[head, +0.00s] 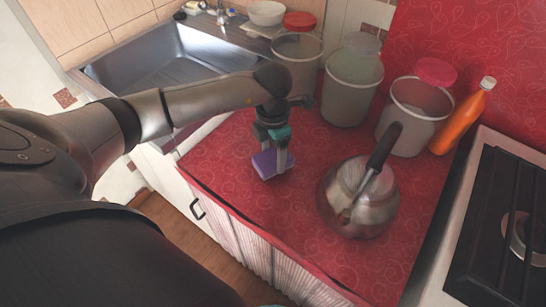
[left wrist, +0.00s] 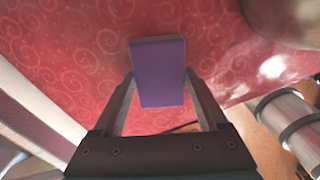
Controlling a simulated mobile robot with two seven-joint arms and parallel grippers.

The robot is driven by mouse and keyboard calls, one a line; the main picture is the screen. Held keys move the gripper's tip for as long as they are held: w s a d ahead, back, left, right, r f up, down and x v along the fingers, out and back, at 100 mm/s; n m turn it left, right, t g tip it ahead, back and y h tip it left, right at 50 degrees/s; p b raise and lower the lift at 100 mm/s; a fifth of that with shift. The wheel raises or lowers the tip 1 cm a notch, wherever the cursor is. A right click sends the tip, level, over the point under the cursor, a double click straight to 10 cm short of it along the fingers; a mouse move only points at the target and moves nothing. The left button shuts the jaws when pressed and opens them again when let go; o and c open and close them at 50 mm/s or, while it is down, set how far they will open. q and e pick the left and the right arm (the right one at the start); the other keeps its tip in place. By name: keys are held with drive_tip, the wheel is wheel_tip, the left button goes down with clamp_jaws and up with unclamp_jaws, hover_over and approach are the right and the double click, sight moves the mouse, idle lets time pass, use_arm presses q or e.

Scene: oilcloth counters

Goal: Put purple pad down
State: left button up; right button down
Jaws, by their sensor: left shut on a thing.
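The purple pad (head: 272,163) is at the left part of the red patterned counter (head: 240,183) in the head view. My left gripper (head: 272,148) points down over it and is shut on it. In the left wrist view the pad (left wrist: 160,74) sits between the two fingers (left wrist: 160,88), with red counter around it. The pad is at or just above the counter top; I cannot tell if it touches. My right gripper is not in view.
A metal pot (head: 358,200) with a dark handle stands right of the pad. Several jars, one of them a grey jar (head: 350,95), and an orange bottle (head: 465,118) stand behind. A sink (head: 170,65) is at the left, a stove (head: 505,230) at the right. Counter in front of the pad is clear.

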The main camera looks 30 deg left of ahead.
sight(273, 157)
use_arm(q)
drive_tip(key=shift+f, duration=0.65)
drive_tip(key=shift+f, duration=0.15)
drive_tip(key=o, duration=1.2)
wheel_tip(273, 157, up, 12)
drive_tip(key=shift+r+p, duration=0.2)
drive_tip(key=shift+p, duration=0.85)
